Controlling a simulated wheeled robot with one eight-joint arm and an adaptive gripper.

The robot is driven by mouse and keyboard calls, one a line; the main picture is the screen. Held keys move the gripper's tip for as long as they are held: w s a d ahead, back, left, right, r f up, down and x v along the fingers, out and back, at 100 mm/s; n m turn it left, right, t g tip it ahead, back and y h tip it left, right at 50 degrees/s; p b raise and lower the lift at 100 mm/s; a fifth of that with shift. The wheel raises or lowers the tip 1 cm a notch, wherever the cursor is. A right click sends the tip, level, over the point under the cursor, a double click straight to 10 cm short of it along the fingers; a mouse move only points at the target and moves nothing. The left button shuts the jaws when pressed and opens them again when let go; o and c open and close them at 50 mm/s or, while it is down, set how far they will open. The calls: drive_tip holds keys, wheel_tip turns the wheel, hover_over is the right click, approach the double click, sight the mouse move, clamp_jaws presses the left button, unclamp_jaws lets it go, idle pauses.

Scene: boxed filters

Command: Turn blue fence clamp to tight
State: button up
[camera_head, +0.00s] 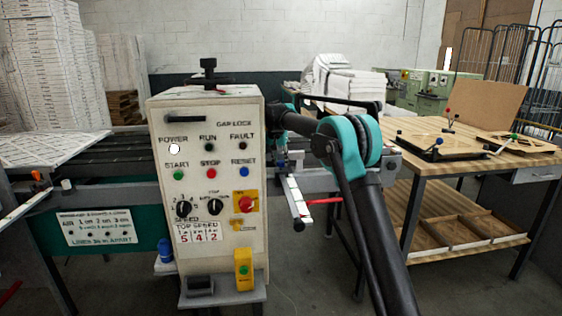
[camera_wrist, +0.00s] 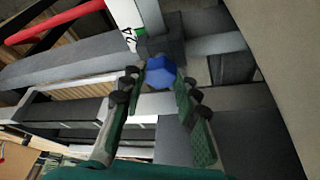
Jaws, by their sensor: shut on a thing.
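The blue fence clamp (camera_wrist: 160,70) is a faceted blue knob at the upper middle of the wrist view, against a grey metal block on the fence rail. My gripper (camera_wrist: 160,79) has its two green-padded fingers on either side of it, shut on the knob. In the head view my arm reaches past the right side of the control cabinet, where the gripper is mostly hidden. Small blue parts show there, but I cannot tell if one is the clamp. Any tight or loose marking is unreadable.
The cream control cabinet (camera_head: 208,190) stands close on the left of my arm. A red-handled rod (camera_head: 322,201) sticks out below the rail, and a red bar (camera_wrist: 54,23) crosses the wrist view's upper left. A wooden workbench (camera_head: 470,158) stands on the right.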

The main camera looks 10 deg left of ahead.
drive_tip(key=shift+m, duration=0.3)
idle(0.4)
drive_tip(key=o, duration=0.9)
drive_tip(key=shift+c, duration=0.2)
